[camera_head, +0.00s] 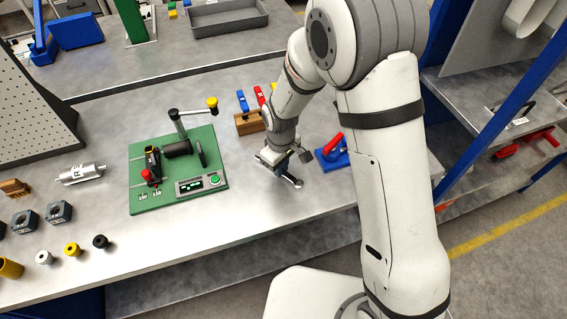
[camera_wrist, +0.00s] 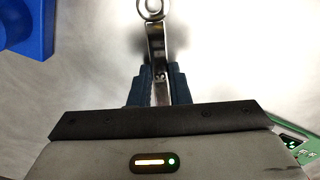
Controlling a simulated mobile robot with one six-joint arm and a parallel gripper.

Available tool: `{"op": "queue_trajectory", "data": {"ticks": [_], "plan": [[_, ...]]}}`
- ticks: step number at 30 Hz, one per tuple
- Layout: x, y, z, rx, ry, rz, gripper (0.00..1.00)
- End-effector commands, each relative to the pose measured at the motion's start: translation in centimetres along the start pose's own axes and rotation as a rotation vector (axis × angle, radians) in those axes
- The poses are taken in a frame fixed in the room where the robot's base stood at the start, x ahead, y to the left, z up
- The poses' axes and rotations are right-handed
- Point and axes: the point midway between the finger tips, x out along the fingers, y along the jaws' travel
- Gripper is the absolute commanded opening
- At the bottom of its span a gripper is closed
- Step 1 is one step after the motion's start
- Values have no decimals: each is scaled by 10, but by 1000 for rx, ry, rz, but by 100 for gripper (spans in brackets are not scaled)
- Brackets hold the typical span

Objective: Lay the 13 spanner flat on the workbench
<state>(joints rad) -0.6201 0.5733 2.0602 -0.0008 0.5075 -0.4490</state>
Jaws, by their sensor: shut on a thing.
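The spanner (camera_wrist: 157,45) is a bright metal tool with a ring end at the top of the wrist view. My gripper (camera_wrist: 158,88) is shut on its shaft, with a dark blue finger on each side. In the head view my gripper (camera_head: 281,168) points down just above the workbench (camera_head: 255,215), and the end of the spanner shows to its lower right. The spanner's far end is hidden by the gripper. A soft shadow lies beside it on the bench; I cannot tell whether it touches the surface.
A green fixture board (camera_head: 215,165) with a clamp stands left of my gripper. A blue holder with a red-handled tool (camera_head: 333,150) is close on the right. A wooden block with screwdrivers (camera_head: 248,122) stands behind. The bench front near the gripper is clear.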

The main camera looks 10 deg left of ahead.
Motion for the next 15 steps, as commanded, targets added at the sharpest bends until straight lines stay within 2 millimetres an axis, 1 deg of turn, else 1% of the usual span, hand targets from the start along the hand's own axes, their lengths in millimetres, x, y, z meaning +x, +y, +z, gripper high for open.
{"op": "queue_trajectory", "data": {"ticks": [2, 10, 11, 15], "plan": [[4, 0, 0, 0, 1, 0, 0], [4, 0, 0, -1, 1, 0, 0], [4, 0, 0, -1, 1, 0, 19], [4, 0, 0, -1, 1, 0, 30]]}}
